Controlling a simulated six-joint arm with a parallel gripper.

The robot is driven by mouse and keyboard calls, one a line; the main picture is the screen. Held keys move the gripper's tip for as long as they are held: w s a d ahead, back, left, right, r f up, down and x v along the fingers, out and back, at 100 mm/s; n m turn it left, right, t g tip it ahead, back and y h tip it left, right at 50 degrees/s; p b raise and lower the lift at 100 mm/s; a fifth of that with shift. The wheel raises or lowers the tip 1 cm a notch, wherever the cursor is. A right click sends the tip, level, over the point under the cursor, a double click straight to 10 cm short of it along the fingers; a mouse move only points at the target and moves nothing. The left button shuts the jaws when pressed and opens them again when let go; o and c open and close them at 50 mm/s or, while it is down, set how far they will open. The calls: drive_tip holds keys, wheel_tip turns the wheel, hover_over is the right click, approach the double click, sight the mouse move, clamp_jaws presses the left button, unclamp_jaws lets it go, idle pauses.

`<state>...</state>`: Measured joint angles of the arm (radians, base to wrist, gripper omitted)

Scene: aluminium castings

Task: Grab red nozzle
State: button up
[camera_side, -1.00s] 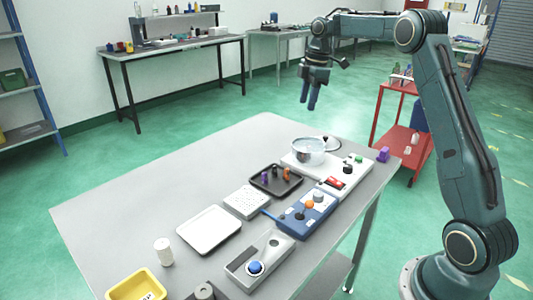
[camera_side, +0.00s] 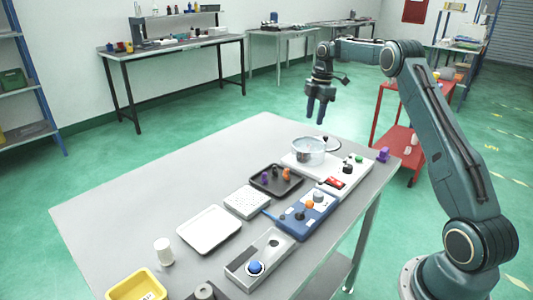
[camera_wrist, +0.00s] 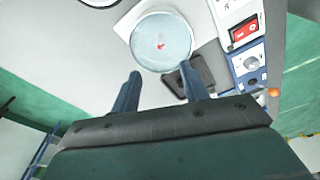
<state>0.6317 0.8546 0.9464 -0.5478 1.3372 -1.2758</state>
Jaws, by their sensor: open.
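A small red piece (camera_wrist: 161,45), perhaps the red nozzle, shows inside a round clear-walled pot (camera_wrist: 150,62) in the wrist view. It is too small to make out its shape. In the side view the pot (camera_side: 308,158) stands on the table on a white panel, and I cannot see the red piece there. My gripper (camera_side: 316,118) hangs above the table's far side, fingers pointing down, well above the pot. In the wrist view my gripper (camera_wrist: 160,71) is open and empty, its fingertips apart near the pot's lower edge.
A dark tray (camera_side: 292,187) with small purple, dark and orange pieces lies beside the pot. A white panel with a red switch (camera_side: 336,182) and a blue control box (camera_side: 300,222) stand nearby. The table's left part is clear.

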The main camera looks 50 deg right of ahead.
sight(309, 146)
drive_tip(key=shift+w+a+f, duration=0.1)
drive_tip(key=shift+a+f, duration=0.05)
drive_tip(key=shift+f, duration=1.1)
drive_tip(key=shift+a+f, duration=0.15)
drive_tip(key=shift+f, duration=1.1)
drive_tip(key=shift+w+a+f, duration=0.1)
drive_tip(key=shift+a+f, duration=0.05)
drive_tip(key=shift+f, duration=1.1)
drive_tip(key=shift+a+f, duration=0.15)
drive_tip(key=shift+f, duration=1.15)
drive_tip(key=shift+a+f, duration=0.15)
drive_tip(key=shift+f, duration=1.1)
clamp_jaws()
